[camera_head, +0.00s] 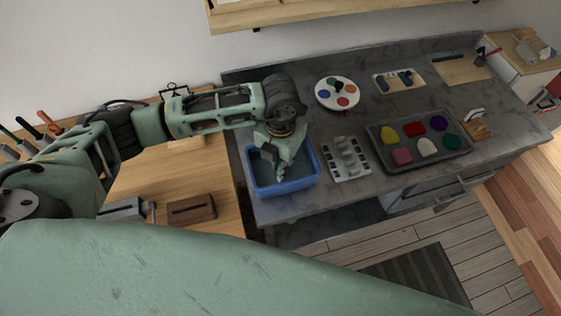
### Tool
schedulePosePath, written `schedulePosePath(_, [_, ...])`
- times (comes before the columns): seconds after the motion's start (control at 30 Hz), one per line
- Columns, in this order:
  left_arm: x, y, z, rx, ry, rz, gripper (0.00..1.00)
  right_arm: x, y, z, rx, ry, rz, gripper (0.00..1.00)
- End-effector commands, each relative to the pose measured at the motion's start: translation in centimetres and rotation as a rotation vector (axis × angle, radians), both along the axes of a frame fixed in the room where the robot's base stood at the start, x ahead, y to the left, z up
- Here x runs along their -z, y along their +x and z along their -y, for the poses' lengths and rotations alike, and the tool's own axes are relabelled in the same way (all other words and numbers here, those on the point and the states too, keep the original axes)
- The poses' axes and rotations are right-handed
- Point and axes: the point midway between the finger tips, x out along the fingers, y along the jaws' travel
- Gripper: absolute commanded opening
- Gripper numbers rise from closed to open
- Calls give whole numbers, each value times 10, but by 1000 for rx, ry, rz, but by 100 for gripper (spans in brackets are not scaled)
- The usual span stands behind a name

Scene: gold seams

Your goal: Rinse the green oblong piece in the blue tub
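The blue tub (285,188) stands at the left end of the grey stone counter, with darker contents inside its walls. My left gripper (281,176) points down into the tub, its fingers inside the rim. The fingers are small and dim here, so I cannot tell whether they are open or shut, or whether they hold a piece. A dark green piece (454,142) lies at the right end of the grey tray (436,158); it looks rounded, and I cannot tell if it is the oblong one. My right gripper is not in view.
A white slotted rack (348,172) stands just right of the tub. The tray holds several other coloured pieces. A white palette (325,94) lies behind the rack. A brush (475,114) lies right of the tray. A wooden table (145,185) with a brown block (191,210) adjoins at left.

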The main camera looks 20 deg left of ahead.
Motion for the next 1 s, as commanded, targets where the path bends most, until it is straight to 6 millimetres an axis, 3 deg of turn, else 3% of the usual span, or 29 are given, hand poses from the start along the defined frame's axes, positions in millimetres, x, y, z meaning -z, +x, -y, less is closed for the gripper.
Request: schedulePosePath(1.0, [-86,1,0,-1,-1,2,0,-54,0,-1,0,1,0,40])
